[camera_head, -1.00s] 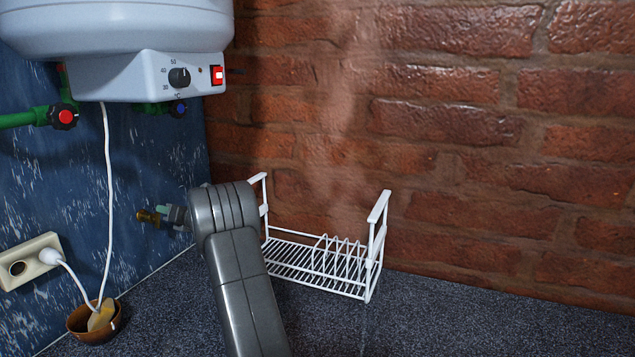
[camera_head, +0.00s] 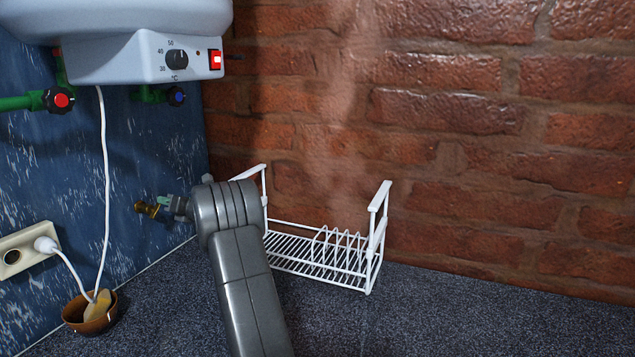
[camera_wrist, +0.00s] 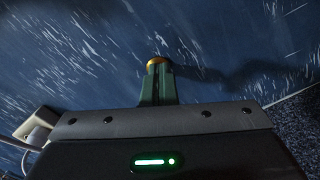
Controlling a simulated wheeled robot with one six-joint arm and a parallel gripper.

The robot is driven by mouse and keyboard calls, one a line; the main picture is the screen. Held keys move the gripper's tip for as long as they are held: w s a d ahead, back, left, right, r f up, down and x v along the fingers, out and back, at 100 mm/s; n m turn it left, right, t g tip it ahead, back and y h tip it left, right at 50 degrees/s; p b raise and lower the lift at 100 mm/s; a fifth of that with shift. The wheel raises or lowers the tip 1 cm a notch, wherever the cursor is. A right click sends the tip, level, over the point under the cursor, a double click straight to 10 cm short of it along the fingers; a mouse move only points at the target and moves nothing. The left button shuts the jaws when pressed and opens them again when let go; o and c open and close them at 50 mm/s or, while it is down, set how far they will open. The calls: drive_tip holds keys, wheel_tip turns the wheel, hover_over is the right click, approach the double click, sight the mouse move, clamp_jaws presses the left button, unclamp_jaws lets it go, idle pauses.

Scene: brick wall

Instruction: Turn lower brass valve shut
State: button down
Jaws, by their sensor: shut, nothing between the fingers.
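The brass valve (camera_head: 148,208) sticks out low on the blue wall at the left. In the head view my gripper (camera_head: 168,203) is just right of it, with its fingertips touching or very close to the brass; I cannot tell which. In the wrist view a round brass piece (camera_wrist: 158,62) shows just beyond the tips of my green fingers (camera_wrist: 158,84). The fingers are together with nothing between them. My grey wrist and arm hide what lies behind the gripper, and most of the valve body is hidden in the wrist view.
A white water heater (camera_head: 145,55) hangs above, with green pipes and a red-capped valve (camera_head: 59,100) below it. A white cord runs down to a brown bowl (camera_head: 78,316). A socket (camera_head: 14,256) is at left. A white wire rack (camera_head: 318,262) stands right of my arm.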

drive_tip(key=shift+w+f+b, duration=0.2)
drive_tip(key=shift+f+b, duration=0.35)
drive_tip(key=shift+b, duration=0.75)
drive_tip(key=shift+w+r, duration=0.1)
drive_tip(key=shift+r, duration=0.05)
drive_tip(key=b+v, duration=0.4)
drive_tip(key=v, duration=0.2)
drive_tip(key=shift+w+d+r+b, duration=0.2)
drive_tip(key=shift+w+d+b, duration=0.05)
drive_tip(key=shift+w+b, duration=0.05)
idle(0.5)
